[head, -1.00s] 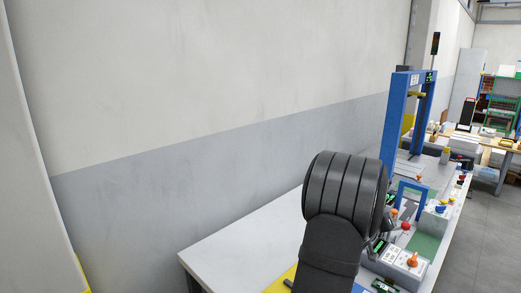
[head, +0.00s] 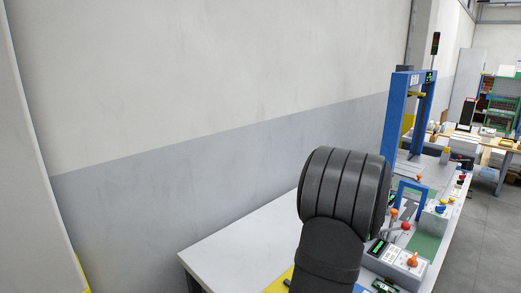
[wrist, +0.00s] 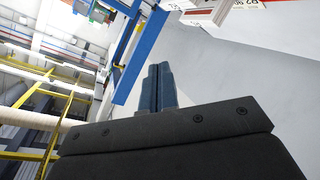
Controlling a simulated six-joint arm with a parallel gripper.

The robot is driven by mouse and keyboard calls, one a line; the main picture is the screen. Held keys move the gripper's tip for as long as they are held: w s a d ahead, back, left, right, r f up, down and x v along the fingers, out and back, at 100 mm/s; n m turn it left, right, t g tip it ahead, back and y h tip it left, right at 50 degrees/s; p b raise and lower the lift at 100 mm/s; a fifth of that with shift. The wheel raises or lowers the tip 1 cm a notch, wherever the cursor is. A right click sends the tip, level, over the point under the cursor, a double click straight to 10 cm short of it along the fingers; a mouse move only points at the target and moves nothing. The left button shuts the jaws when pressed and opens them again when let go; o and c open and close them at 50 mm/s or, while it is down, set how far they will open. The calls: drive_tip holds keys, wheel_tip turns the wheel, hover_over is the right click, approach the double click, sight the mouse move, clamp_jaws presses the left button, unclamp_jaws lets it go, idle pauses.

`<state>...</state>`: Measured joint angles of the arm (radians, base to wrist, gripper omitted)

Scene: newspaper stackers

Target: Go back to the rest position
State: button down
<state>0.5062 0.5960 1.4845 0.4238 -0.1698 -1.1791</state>
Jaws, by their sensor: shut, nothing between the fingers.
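In the wrist view my gripper (wrist: 158,72) shows its two dark blue-grey fingers side by side, touching and shut, with nothing between them. Behind the fingers are a blue frame post and a pale grey surface. In the head view my black arm stands in front of the white work table (head: 240,240). The gripper itself is hidden in the head view.
A blue frame (head: 397,115) stands on the table to the right of my arm. Control boxes with knobs (head: 405,260) line the table's right side. A plain wall (head: 230,80) rises behind. The table's left part is clear.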

drive_tip(key=shift+w+d+r+n+g+y, duration=0.1)
drive_tip(key=shift+d+r+n+g+y, duration=0.05)
drive_tip(key=shift+r+n+g+y, duration=0.6)
drive_tip(key=shift+w+d+r+n+g+y, duration=0.1)
drive_tip(key=shift+d+r+n+g+y, duration=0.25)
drive_tip(key=shift+r+n, duration=0.6)
drive_tip(key=shift+w+r+n+g+y, duration=0.1)
drive_tip(key=shift+r+n+g+y, duration=0.4)
drive_tip(key=shift+r+n+y, duration=0.35)
drive_tip(key=shift+r, duration=0.1)
drive_tip(key=shift+w, duration=0.1)
drive_tip(key=shift+s+a+f+m+t+h, duration=0.15)
drive_tip(key=shift+f+m+t+h, duration=0.45)
drive_tip(key=shift+f+m, duration=0.3)
drive_tip(key=shift+s+a+f+m+t+h, duration=0.1)
drive_tip(key=shift+a+f+m+t+h, duration=0.1)
drive_tip(key=shift+f+m+t+h, duration=0.45)
drive_tip(key=shift+s+a+f+m+t+h, duration=0.15)
drive_tip(key=shift+f+m+t+h, duration=0.2)
drive_tip(key=shift+f+m+h, duration=0.55)
drive_tip(key=shift+f, duration=0.2)
